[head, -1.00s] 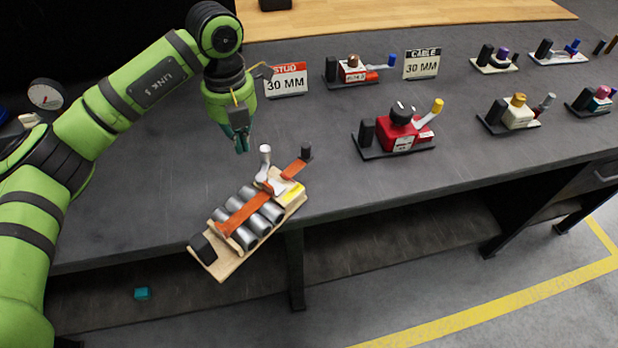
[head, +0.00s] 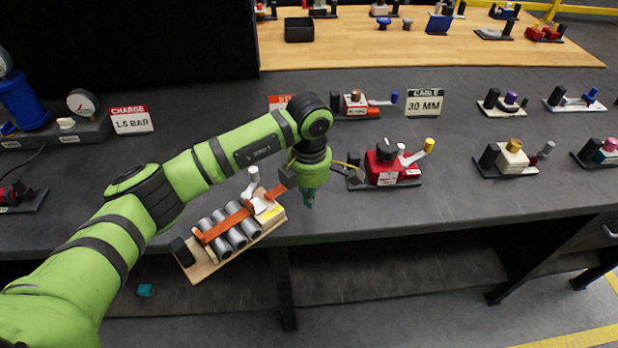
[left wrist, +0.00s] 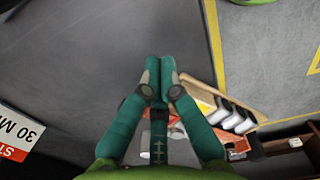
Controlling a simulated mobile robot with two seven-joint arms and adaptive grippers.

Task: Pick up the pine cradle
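The pine cradle (head: 228,238) is a pale wooden board holding several grey cylinders under an orange strap. It lies tilted in the picture at the bench's front edge, its near end overhanging the edge. A white-topped lever stands at its far side. My right gripper is not in view.
A red valve unit (head: 392,165) with a yellow-tipped handle stands right of my left gripper. More valve units and a CABLE 30 MM sign (head: 424,102) stand behind and to the right. A gauge unit (head: 82,105) is at the back left. Bench space left of the cradle is clear.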

